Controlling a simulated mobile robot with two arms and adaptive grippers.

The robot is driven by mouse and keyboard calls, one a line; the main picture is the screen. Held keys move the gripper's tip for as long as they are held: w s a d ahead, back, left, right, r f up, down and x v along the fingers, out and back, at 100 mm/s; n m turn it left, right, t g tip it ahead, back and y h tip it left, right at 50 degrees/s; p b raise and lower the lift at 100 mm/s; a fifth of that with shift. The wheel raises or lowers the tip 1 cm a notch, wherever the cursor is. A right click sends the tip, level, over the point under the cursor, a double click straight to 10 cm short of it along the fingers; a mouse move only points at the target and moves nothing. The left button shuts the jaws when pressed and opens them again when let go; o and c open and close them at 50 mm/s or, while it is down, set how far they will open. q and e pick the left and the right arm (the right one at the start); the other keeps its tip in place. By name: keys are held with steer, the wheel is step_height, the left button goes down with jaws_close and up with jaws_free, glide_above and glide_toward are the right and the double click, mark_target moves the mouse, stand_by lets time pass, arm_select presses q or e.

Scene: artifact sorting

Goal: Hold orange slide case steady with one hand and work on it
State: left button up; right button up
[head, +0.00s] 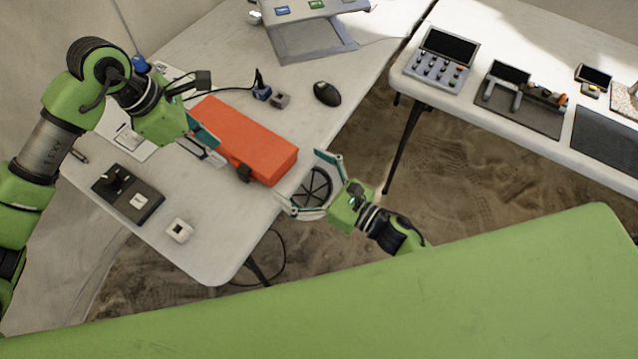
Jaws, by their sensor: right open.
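The orange slide case (248,137) lies closed on the white table, with a dark latch on its near long side. My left gripper (215,155) is at the left part of this near side, its fingers very close to the case. I cannot tell whether they touch or grip it. My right gripper (303,182) is open and empty off the table's right edge, beside the right end of the case, with its fingers spread toward it. A dark spoked round thing, partly hidden, shows between and below these fingers.
On the white table (215,245) are a black mouse (327,93), a grey laptop stand (305,40), small blocks (280,100), a dark box (128,193) and a small white cube (179,230). A second table (470,105) with devices stands right, across a gap of sandy floor.

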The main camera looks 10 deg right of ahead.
mark_target(284, 165)
steer(key=shift+x, duration=2.1)
steer(key=shift+c, duration=0.4)
